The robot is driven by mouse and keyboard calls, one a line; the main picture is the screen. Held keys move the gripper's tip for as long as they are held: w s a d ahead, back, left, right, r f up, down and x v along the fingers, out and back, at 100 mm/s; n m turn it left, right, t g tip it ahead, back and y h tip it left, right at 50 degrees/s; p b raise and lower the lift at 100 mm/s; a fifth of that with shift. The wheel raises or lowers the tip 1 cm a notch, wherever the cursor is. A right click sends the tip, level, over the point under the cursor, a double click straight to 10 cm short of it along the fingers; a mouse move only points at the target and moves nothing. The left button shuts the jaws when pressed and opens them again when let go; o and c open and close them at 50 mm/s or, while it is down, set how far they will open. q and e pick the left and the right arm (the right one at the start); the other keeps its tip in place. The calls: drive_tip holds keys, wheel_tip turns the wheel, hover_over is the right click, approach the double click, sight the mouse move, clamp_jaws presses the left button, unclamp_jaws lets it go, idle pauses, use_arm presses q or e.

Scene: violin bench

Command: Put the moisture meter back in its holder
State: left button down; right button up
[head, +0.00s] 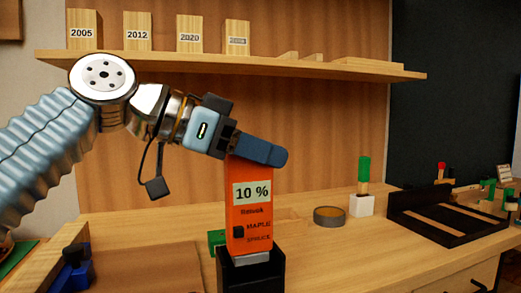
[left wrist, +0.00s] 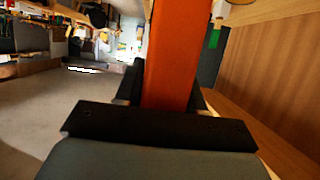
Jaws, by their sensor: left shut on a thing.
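The moisture meter (head: 249,212) is an orange upright block with a "10 %" display and printed wood names. My left gripper (head: 262,150) is shut on its top end. The meter's grey lower end is at the mouth of the black holder (head: 265,277), a box on the bench, and looks at least partly inside it. How deep it sits is hard to tell. In the left wrist view the orange meter (left wrist: 171,60) runs up the middle between my fingers, and the holder cannot be made out. My right gripper is not in view.
A round dark dish (head: 329,216) and a green-handled tool in a white block (head: 362,205) stand to the right. A black rack (head: 440,215) lies further right. A shelf (head: 230,62) with dated wood blocks runs above my arm. A green thing (head: 215,240) is beside the holder.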

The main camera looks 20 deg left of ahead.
sight(261, 184)
use_arm(q)
drive_tip(key=shift+f+b, duration=2.1)
drive_tip(key=shift+f, duration=0.25)
drive_tip(key=c, duration=0.6)
unclamp_jaws()
drive_tip(key=p+v, duration=0.2)
drive_tip(key=v, duration=1.2)
